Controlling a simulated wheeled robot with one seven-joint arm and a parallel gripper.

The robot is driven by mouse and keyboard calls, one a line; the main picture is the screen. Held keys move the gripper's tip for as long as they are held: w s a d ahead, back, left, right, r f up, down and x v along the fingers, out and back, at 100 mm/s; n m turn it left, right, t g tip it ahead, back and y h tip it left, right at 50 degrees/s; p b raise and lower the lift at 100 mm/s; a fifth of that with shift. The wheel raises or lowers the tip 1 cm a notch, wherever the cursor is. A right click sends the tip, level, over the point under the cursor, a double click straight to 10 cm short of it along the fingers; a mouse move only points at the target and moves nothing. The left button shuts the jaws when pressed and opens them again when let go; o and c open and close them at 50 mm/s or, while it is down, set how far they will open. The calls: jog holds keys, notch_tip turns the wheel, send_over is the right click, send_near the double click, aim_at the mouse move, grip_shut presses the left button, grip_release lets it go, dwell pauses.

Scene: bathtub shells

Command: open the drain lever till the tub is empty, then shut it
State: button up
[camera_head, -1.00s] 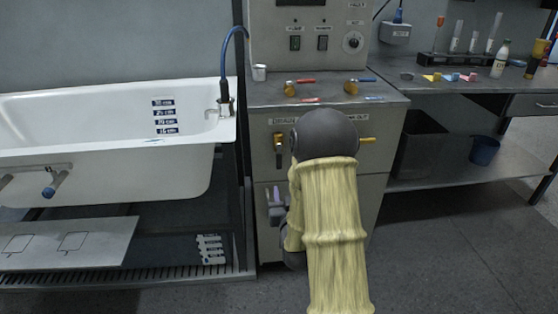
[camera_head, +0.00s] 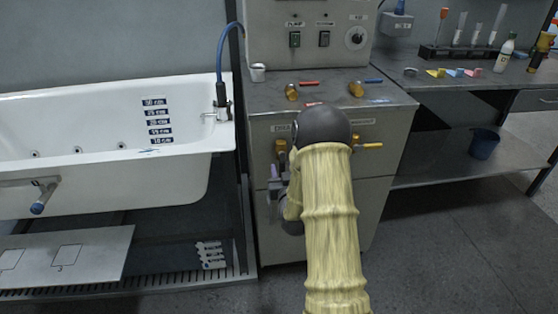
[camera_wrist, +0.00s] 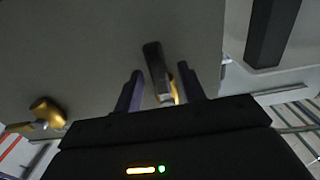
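The drain valve (camera_head: 281,150) is a brass fitting on the cabinet front under a partly hidden label, left of my dark wrist. In the wrist view its lever (camera_wrist: 155,65) is a dark bar with brass behind it. My gripper (camera_wrist: 160,86) is open, with one finger on each side of the lever and visible gaps. In the head view my gripper (camera_head: 277,182) is just below the valve, partly hidden by my arm. The white tub (camera_head: 90,176) stands at left, with a depth scale (camera_head: 157,122) on its inner wall. I cannot make out a water surface.
Another brass valve (camera_head: 367,146) with a yellow handle is right of my wrist. Two more valves, red-handled (camera_head: 293,91) and blue-handled (camera_head: 357,88), sit on the cabinet top. A blue-ended outlet (camera_head: 38,207) sticks out of the tub front. Floor at right is clear.

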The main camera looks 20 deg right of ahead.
jog(key=shift+x, duration=0.8)
grip_shut()
